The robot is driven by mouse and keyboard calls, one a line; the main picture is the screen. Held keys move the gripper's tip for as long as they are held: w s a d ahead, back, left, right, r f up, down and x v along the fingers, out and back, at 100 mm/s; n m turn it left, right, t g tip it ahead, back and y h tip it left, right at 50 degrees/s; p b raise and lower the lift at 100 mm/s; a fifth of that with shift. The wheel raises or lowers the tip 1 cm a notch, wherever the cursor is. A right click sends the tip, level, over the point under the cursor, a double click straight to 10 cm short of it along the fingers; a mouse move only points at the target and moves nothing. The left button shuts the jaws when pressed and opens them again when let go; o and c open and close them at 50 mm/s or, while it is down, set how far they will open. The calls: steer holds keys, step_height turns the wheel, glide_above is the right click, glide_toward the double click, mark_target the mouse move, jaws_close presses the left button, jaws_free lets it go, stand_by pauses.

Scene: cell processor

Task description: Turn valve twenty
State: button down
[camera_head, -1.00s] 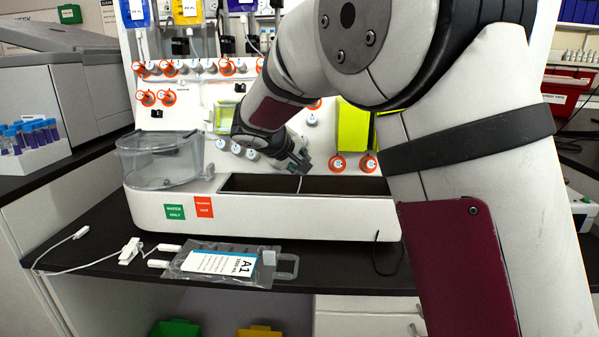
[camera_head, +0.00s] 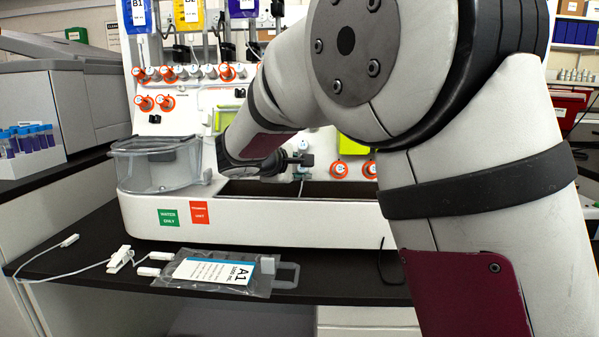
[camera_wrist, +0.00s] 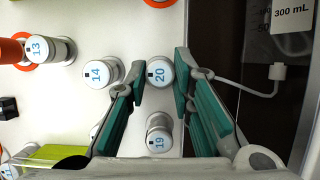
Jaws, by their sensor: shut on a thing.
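Valve twenty (camera_wrist: 160,73) is a white round knob with a blue "20" on its face, upper middle of the wrist view. My gripper (camera_wrist: 161,76) has one green-padded finger on each side of this knob and is shut on it. In the head view my gripper (camera_head: 300,161) is at the front panel of the white machine, above its dark trough. I cannot make out valve twenty there.
Valve 19 (camera_wrist: 159,140) is just below valve twenty in the wrist view, with valve 14 (camera_wrist: 101,73) and valve 13 (camera_wrist: 48,49) to the left. A clear basin (camera_head: 155,165) and the trough rim (camera_head: 300,205) lie near the arm. A bag A1 (camera_head: 222,272) lies in front.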

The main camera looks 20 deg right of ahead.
steer(key=shift+a, duration=0.1)
stand_by(0.4)
steer(key=c, duration=1.4)
jaws_free()
steer(key=v, duration=1.2)
steer(key=shift+f, duration=0.1)
